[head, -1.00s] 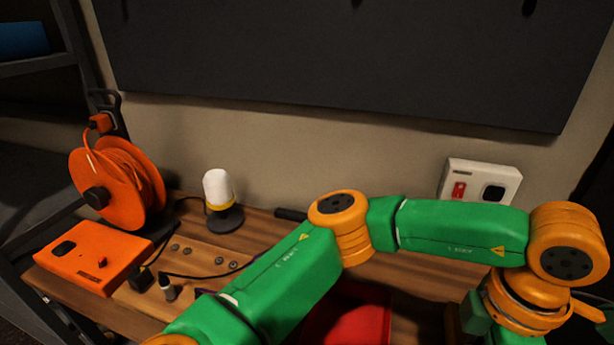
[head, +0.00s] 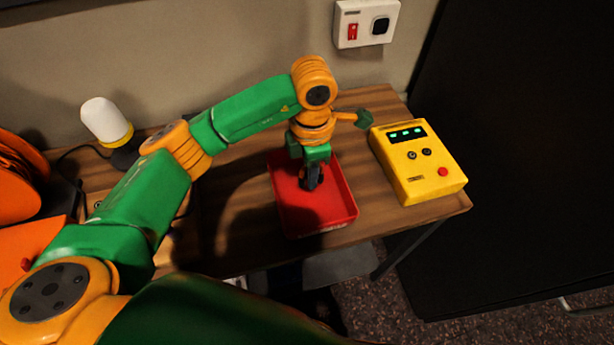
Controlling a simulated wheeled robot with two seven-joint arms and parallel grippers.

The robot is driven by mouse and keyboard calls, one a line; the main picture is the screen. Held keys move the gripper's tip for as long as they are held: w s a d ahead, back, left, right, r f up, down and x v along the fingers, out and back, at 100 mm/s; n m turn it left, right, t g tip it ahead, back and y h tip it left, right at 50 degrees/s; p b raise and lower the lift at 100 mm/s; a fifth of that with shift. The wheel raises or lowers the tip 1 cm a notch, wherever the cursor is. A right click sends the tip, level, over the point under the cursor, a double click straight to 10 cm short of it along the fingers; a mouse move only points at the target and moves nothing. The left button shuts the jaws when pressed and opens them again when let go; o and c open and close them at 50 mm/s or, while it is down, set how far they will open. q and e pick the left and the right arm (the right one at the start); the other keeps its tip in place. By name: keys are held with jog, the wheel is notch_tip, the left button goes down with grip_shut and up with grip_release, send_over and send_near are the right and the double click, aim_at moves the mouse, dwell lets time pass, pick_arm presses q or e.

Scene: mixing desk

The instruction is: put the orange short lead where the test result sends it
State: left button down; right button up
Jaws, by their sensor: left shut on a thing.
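My left gripper (head: 312,178) points down inside the red tray (head: 345,212), its dark fingers low over the tray floor. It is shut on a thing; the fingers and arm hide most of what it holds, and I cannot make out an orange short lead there. The yellow tester (head: 420,165) stands right of the tray on the desk. Its dark display (head: 405,134) shows two lit green marks; two dark sockets and a red button are on its face. My right gripper is not in view.
An orange box (head: 25,255) and an orange cable reel (head: 18,180) are at the left. A white-topped lamp (head: 106,122) stands near the wall. A wall switch panel (head: 366,24) is above the desk. Bare wood (head: 357,160) lies between tray and tester.

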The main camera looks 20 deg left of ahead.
aim_at(309, 193)
pick_arm(q)
jog(key=f, duration=0.1)
jog(key=f+p, duration=0.2)
jog(key=f, duration=0.1)
jog(key=shift+w+a, duration=0.25)
jog(key=shift+f, duration=0.15)
jog(key=shift+f+b, duration=0.5)
jog(key=shift+b, duration=0.3)
jog(key=c, duration=0.9)
grip_release()
